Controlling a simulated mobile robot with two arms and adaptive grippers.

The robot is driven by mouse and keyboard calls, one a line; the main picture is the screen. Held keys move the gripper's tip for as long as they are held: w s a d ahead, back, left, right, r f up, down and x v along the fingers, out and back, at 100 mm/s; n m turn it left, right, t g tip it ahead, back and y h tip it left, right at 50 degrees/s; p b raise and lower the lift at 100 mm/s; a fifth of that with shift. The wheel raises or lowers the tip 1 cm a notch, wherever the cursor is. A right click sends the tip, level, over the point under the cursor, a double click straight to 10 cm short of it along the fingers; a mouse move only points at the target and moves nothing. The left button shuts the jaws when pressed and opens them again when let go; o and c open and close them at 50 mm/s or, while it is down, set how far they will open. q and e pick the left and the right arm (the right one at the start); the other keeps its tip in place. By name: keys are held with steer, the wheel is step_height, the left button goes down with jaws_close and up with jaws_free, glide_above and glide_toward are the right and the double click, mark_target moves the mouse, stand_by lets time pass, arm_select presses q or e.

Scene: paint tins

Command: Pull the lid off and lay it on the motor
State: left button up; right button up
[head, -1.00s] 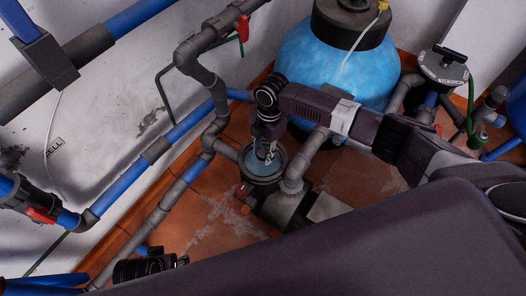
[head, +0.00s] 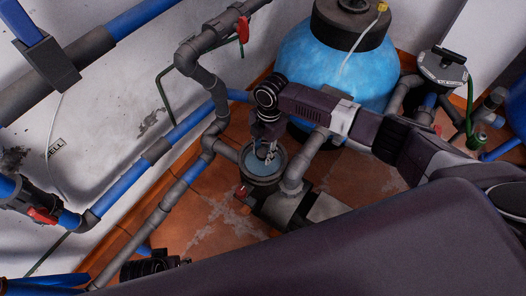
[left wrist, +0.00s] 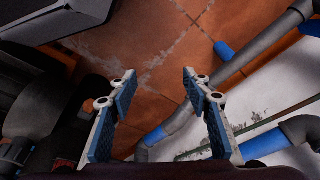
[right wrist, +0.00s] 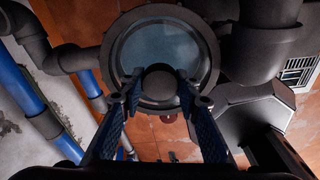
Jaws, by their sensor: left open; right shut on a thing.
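The lid (head: 258,165) is a round clear bluish disc in a dark ring with a dark knob, on top of the pump's pot. My right gripper (head: 268,155) reaches down onto it from above. In the right wrist view its fingers (right wrist: 158,90) are shut on the knob of the lid (right wrist: 150,48). The lid appears level at the pot's mouth; I cannot tell if a gap lies below it. The motor (head: 325,208) is the dark grey body beside the pot, partly hidden by my arm; it also shows in the right wrist view (right wrist: 240,115). My left gripper (left wrist: 160,88) is open and empty.
Grey and blue pipes (head: 190,180) run along the wall left of the pot. A thick grey pipe (head: 305,160) rises close beside the pot. A large blue tank (head: 335,75) stands behind. Tiled floor (head: 215,220) is clear in front of the pipes.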

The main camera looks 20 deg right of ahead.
mark_target(262, 153)
steer(key=shift+r, duration=0.1)
steer(key=shift+r+p, duration=0.2)
steer(key=shift+p, duration=0.1)
steer(key=shift+r+p, duration=0.45)
steer(key=shift+p, duration=0.05)
steer(key=shift+r+p, duration=0.35)
steer(key=shift+p, duration=0.05)
steer(key=shift+r+p, duration=0.55)
arm_select(q)
steer(key=s+a+f+g, duration=0.1)
steer(key=s+f, duration=0.7)
steer(key=f, duration=0.4)
steer(key=shift+f+p, duration=0.25)
steer(key=shift+p, duration=0.2)
arm_select(e)
steer(key=shift+r, duration=0.35)
arm_select(q)
steer(key=shift+w, duration=0.2)
